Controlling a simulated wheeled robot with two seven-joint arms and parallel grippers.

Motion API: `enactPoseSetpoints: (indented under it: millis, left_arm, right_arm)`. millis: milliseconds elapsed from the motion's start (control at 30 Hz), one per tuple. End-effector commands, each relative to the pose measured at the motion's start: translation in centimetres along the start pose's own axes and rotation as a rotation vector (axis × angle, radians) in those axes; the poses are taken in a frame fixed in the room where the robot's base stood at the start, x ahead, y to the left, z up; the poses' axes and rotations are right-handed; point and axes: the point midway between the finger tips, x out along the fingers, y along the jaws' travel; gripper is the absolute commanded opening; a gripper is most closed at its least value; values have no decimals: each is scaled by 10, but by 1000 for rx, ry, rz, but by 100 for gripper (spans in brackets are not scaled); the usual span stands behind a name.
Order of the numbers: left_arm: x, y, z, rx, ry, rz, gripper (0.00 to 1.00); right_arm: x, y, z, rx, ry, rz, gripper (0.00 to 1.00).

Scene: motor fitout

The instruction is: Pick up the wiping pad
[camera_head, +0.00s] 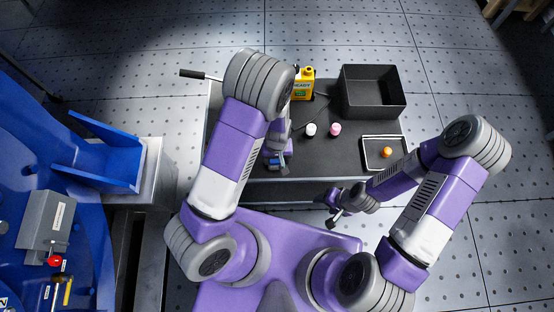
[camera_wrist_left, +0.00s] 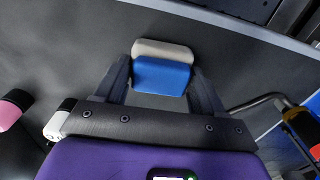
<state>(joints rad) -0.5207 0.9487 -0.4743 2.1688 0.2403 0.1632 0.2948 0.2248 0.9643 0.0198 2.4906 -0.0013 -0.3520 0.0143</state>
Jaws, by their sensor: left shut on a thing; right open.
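The wiping pad is a small block, blue with a pale beige layer. In the left wrist view the pad (camera_wrist_left: 162,74) sits between the fingertips of my left gripper (camera_wrist_left: 160,82), which is shut on it. In the head view my left gripper (camera_head: 277,158) is over the front left part of the dark table top (camera_head: 313,160), and only a bit of blue shows there. Whether the pad touches the table I cannot tell. My right gripper (camera_head: 333,205) is open and empty, in front of the table's front edge.
A blue machine (camera_head: 107,152) stands at the left.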

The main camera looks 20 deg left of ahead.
Motion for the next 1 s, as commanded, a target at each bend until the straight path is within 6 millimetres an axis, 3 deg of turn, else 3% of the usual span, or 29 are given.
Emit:
enactPoseSetpoints:
  millis: [167,400,600,1000]
  left_arm:
    - [-12,0,0,0,2,1,39]
    - [-61,1,0,2,3,2,39]
    - [-92,1,0,1,2,1,39]
    - [-100,0,0,0,0,0,39]
  right_arm:
    - [-5,-2,0,0,0,0,62]
    - [-26,-10,1,0,0,0,62]
    - [-38,-14,2,0,0,0,62]
    - [-40,-15,2,0,0,0,62]
